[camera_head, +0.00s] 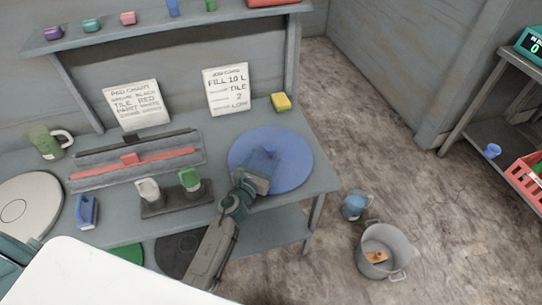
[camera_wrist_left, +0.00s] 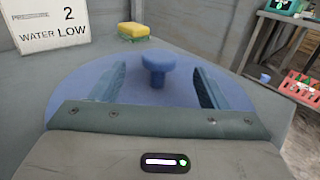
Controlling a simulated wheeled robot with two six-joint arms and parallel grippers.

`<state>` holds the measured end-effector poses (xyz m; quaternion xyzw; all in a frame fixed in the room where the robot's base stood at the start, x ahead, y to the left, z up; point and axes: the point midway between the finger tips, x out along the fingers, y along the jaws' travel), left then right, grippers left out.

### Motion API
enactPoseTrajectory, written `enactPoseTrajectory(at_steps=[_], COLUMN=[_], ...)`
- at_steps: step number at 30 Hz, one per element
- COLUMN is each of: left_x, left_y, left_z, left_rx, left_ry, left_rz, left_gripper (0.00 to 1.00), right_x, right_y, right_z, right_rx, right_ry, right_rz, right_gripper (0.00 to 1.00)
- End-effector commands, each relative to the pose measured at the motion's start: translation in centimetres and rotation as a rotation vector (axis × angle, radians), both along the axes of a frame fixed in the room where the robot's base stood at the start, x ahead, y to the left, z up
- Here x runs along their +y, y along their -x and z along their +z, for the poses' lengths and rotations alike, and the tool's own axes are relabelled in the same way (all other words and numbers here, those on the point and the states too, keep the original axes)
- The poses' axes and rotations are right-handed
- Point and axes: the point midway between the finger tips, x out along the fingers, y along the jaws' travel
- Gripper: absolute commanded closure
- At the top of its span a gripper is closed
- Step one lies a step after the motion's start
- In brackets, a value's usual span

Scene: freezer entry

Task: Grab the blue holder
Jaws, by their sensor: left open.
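The blue holder (camera_head: 296,165) is a round blue disc with a knob at its centre. It lies flat on the right end of the grey workbench. In the left wrist view the disc (camera_wrist_left: 150,98) fills the middle and its knob (camera_wrist_left: 157,66) stands upright. My left gripper (camera_head: 261,170) is open over the near part of the disc. In the left wrist view, its two fingers lie to the left and right of the knob, with gaps on both sides. I cannot tell how far the fingertips are from the knob. My right gripper is not in view.
A yellow sponge (camera_head: 281,102) lies behind the disc. A green-topped bottle (camera_head: 190,182) and a white one stand left of my arm. A blue jug (camera_head: 354,205) and a grey bucket (camera_head: 388,239) stand on the floor. A shelf (camera_head: 180,30) runs above the bench.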

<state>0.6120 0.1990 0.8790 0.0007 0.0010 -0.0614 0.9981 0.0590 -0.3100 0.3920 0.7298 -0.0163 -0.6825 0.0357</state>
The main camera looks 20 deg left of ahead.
Motion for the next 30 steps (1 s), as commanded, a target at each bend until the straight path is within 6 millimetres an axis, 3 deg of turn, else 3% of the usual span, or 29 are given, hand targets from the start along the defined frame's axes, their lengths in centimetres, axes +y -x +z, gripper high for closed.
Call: enactPoseTrajectory(at_steps=[3,6,17,27,30], left_x=[-0.3,-0.4,-0.5,-0.5,-0.5], left_y=[-2.1,-3.5,-4.4,-4.4,-4.4], left_z=[0.2,0.1,0.0,0.0,0.0], left_rx=[-0.002,-0.002,0.000,0.000,0.000], left_ry=[0.002,0.002,0.001,0.001,0.001], left_rz=[0.000,0.000,0.000,0.000,0.000], left_gripper=[0.32,0.32,0.32,0.99,1.00], right_x=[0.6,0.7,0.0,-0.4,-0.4], right_y=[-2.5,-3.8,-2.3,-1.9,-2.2], right_z=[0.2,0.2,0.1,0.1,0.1], right_rx=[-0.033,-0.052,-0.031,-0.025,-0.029], right_ry=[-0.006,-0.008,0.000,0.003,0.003], right_rz=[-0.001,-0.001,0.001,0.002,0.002], right_gripper=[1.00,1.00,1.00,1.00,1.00])
